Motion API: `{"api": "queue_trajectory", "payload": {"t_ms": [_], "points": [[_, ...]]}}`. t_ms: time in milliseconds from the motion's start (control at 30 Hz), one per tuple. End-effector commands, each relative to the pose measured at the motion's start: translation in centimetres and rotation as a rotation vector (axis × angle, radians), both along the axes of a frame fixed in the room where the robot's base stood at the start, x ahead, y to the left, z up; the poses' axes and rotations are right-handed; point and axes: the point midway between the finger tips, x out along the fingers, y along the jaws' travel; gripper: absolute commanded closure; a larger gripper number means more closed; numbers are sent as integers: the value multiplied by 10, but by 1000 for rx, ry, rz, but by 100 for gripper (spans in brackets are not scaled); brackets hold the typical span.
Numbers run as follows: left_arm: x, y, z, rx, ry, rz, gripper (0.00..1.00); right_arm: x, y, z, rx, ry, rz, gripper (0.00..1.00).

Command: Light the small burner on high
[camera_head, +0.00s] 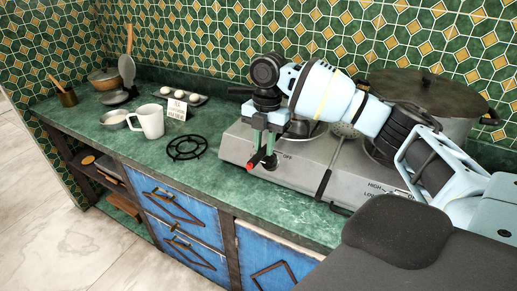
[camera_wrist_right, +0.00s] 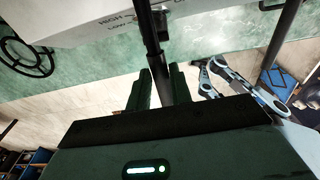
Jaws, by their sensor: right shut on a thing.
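The grey steel hotplate (camera_head: 325,155) stands on the green counter. My right gripper (camera_head: 264,150) hangs in front of its left end, fingers pointing down, beside an OFF mark (camera_head: 287,156). It is shut on a dark rod (camera_wrist_right: 158,62), which runs up between the fingers to the panel in the wrist view; a red tip (camera_head: 253,164) shows below. I cannot tell if the rod is a lighter or part of a control. A knob (camera_wrist_right: 170,12) is partly hidden behind it, right of HIGH lettering (camera_wrist_right: 115,18). My left gripper is not seen.
A large lidded pot (camera_head: 440,105) stands on the hotplate's right. A skimmer (camera_head: 345,130) lies across it, its dark handle (camera_head: 324,185) over the front. The counter's front strip is mostly clear.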

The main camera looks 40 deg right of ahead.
Motion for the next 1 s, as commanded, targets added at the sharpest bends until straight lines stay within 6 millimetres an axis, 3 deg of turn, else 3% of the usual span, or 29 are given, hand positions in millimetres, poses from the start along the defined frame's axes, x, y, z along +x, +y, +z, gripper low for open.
{"api": "queue_trajectory", "payload": {"t_ms": [1000], "points": [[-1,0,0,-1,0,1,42,7,-15,-1,0,-2,0,100]]}}
